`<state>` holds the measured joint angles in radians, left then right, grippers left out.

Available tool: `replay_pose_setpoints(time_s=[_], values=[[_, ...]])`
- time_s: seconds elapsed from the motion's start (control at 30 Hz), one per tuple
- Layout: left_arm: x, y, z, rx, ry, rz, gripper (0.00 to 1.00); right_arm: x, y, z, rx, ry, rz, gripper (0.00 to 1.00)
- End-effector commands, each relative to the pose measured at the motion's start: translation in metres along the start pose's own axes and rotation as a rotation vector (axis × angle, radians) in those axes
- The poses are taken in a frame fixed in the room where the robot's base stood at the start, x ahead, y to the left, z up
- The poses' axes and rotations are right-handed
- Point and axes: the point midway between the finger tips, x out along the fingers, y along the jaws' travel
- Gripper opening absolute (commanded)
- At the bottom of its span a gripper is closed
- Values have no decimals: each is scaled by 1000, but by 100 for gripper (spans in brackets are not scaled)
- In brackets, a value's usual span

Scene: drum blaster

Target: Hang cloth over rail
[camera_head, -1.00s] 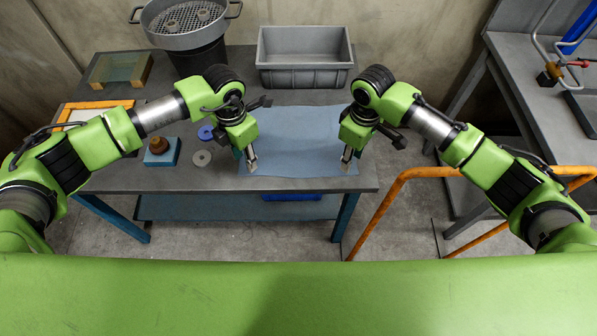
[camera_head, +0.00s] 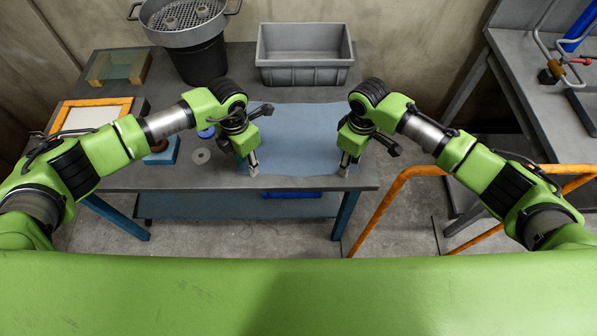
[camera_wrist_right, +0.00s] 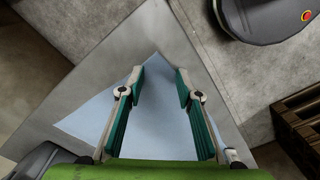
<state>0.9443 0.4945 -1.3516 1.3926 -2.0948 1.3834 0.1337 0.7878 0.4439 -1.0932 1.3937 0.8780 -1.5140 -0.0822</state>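A light blue cloth (camera_head: 298,135) lies flat on the grey worktable (camera_head: 205,180), reaching its front edge. An orange tubular rail (camera_head: 405,174) stands on the floor to the right of the table. My left gripper (camera_head: 252,165) points down at the cloth's near left corner; whether its fingers are open is too small to tell. My right gripper (camera_head: 345,165) points down at the near right corner. In the right wrist view its fingers (camera_wrist_right: 161,76) are apart, with the cloth (camera_wrist_right: 155,125) seen between and below them and nothing gripped.
A grey bin (camera_head: 304,72) stands behind the cloth, and a black bucket with a metal strainer (camera_head: 182,36) at the back left. An orange-edged frame (camera_head: 92,115), a blue block (camera_head: 163,155) and a small grey disc (camera_head: 201,156) lie left of the cloth. Another bench (camera_head: 540,95) is at right.

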Motion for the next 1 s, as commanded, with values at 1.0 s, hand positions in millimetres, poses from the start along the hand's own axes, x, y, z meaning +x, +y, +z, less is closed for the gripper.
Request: replay_pose_setpoints(time_s=[1.0], values=[[5,0,-2,-1,5,1,0,6,0,2,1,-5,0,0]])
